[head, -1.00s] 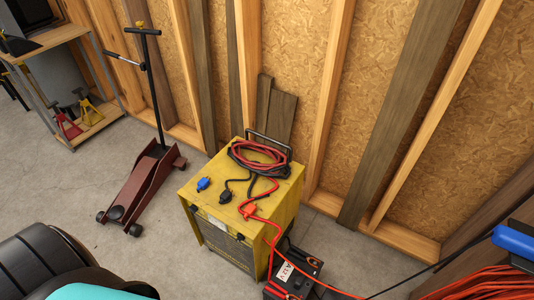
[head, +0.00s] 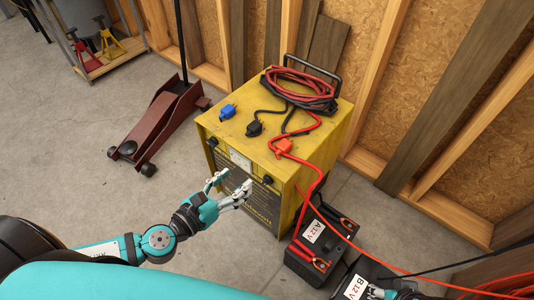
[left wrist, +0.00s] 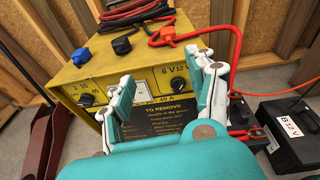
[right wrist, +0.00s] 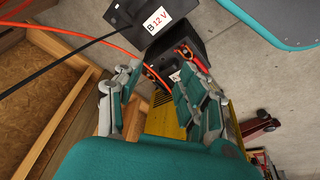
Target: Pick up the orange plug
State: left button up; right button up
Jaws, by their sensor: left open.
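The orange plug (head: 284,146) lies on top of the yellow charger (head: 240,130), near its right edge, with a red cable running from it. It also shows in the left wrist view (left wrist: 164,36), beyond the fingertips. My left gripper (head: 232,184) is open and empty, in front of the charger's front panel, lower than the plug and apart from it. My right gripper (right wrist: 155,85) has its fingers apart with nothing between them. In the head view only a small part of it shows at the bottom edge, near the B 12 V battery (head: 355,285).
A blue plug (head: 228,112) and a black plug (head: 254,128) lie left of the orange one. Coiled cables (head: 300,88) lie behind. The A 12 V battery (head: 318,238) stands on the floor right of the charger. A red floor jack (head: 160,125) stands left.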

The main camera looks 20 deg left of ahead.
pick_arm(q)
jog(key=r+m, duration=0.1)
send_near(280, 148)
jog(key=shift+h, duration=0.4)
jog(key=x, duration=0.4)
jog(key=shift+w+a+p, duration=0.3)
jog(key=shift+p, duration=0.05)
jog(key=shift+b+x, duration=0.45)
jog(key=shift+x, duration=2.45)
jog(key=shift+s+d+f, duration=0.1)
jog(key=shift+f, duration=0.1)
pick_arm(e)
jog(key=shift+s+a+r, duration=0.1)
jog(key=shift+a+r, duration=0.05)
jog(key=shift+r, duration=0.4)
pick_arm(q)
jog(key=shift+c, duration=0.4)
grip_shut()
